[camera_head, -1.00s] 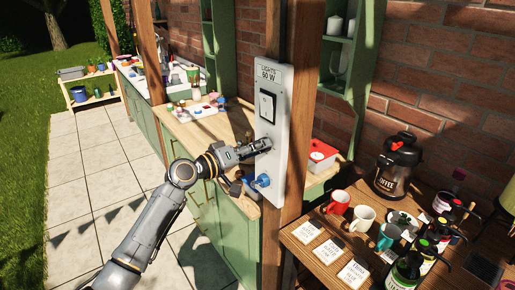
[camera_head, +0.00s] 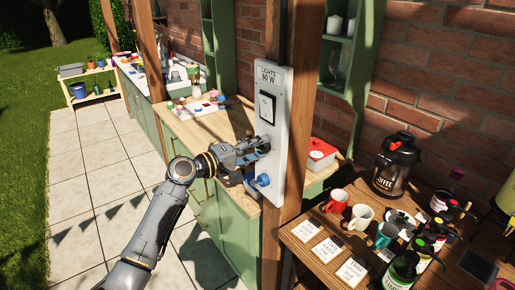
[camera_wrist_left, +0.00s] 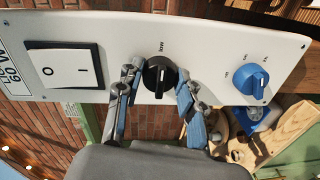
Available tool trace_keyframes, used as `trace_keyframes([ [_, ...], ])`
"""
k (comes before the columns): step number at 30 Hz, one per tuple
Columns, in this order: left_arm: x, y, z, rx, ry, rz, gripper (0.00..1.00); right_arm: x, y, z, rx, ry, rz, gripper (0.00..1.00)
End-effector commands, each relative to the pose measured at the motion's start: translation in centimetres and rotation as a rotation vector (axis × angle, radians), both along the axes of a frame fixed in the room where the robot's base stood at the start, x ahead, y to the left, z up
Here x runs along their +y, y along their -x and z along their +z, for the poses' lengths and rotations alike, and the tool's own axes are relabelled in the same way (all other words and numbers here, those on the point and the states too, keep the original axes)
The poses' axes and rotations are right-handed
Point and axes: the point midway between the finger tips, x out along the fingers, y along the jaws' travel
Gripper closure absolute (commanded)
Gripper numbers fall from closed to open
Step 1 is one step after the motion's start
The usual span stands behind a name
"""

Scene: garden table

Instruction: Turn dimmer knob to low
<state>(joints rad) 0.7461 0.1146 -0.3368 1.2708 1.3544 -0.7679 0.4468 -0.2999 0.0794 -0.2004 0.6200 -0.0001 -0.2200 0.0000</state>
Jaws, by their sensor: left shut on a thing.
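A white switch panel (camera_head: 273,190) is fixed to a wooden post, with a light switch (camera_head: 266,106) high on it. My left gripper (camera_wrist_left: 157,92) is shut on this knob, one blue-padded finger on each side. In the head view my left gripper (camera_head: 262,146) reaches the panel and hides the knob. A blue knob (camera_wrist_left: 251,79) is on the panel, apart from my fingers. My right gripper is not in view.
A wooden table (camera_head: 315,262) at the right holds mugs, cards, bottles and a coffee pot (camera_head: 397,165). A green cabinet with a wooden top (camera_head: 205,127) stands behind the post, with a red box (camera_head: 321,150) on it. The paved floor is clear.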

Motion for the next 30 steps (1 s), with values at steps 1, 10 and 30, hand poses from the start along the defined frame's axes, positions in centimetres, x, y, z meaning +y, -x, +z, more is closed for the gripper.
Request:
trace_keyframes([
  [1,0.0,0.0,0.0,0.001,0.002,0.002,0.94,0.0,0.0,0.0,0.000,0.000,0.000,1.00],
  [10,0.1,0.0,0.0,0.000,0.002,0.002,0.60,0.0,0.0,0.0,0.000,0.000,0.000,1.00],
  [30,2.6,1.7,0.1,-0.002,-0.002,0.003,0.39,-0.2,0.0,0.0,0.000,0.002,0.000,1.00],
])
